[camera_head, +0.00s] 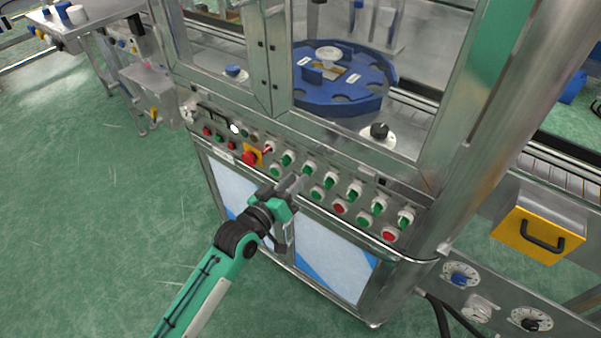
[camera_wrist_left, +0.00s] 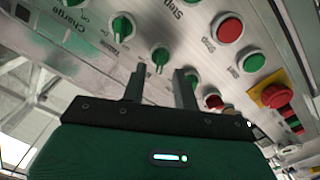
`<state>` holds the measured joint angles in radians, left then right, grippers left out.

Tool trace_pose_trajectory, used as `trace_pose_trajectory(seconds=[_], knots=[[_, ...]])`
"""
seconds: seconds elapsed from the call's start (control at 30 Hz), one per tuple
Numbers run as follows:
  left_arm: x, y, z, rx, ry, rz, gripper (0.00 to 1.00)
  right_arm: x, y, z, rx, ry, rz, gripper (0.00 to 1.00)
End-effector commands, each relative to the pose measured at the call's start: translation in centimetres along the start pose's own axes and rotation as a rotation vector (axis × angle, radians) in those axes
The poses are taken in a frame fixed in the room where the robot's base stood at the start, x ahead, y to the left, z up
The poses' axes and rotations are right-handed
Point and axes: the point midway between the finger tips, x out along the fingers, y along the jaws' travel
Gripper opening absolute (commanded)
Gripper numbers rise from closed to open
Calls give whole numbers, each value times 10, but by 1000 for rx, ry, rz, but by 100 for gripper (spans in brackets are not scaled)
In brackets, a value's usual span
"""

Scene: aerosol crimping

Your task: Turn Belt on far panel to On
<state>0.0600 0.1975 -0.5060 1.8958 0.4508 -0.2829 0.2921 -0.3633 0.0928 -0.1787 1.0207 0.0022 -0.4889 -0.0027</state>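My left gripper (camera_head: 297,184) is in front of the panel's left-middle part. In the left wrist view its two fingers (camera_wrist_left: 158,76) stand apart with nothing between them. A green knob (camera_wrist_left: 160,58) lies just beyond the gap, and another green knob (camera_wrist_left: 191,77) is partly hidden by the right finger. My right gripper is not in view.
A red emergency stop on a yellow plate (camera_head: 250,157) sits left of the gripper. A blue turntable (camera_head: 340,95) is behind the glass above. A yellow box with a black handle (camera_head: 538,236) is at right. The green floor at left is clear.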

Motion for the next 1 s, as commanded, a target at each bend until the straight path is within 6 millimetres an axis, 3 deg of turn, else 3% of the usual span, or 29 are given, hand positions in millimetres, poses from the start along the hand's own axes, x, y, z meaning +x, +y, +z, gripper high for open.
trace_pose_trajectory(seconds=[0.2,0.57,0.73,1.0], knots=[[25,0,0,1,0,1,30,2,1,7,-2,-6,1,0],[30,0,0,1,0,0,30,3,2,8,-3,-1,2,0],[30,0,0,1,0,0,0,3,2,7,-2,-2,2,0],[30,0,0,10,-1,0,0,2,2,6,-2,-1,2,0]])
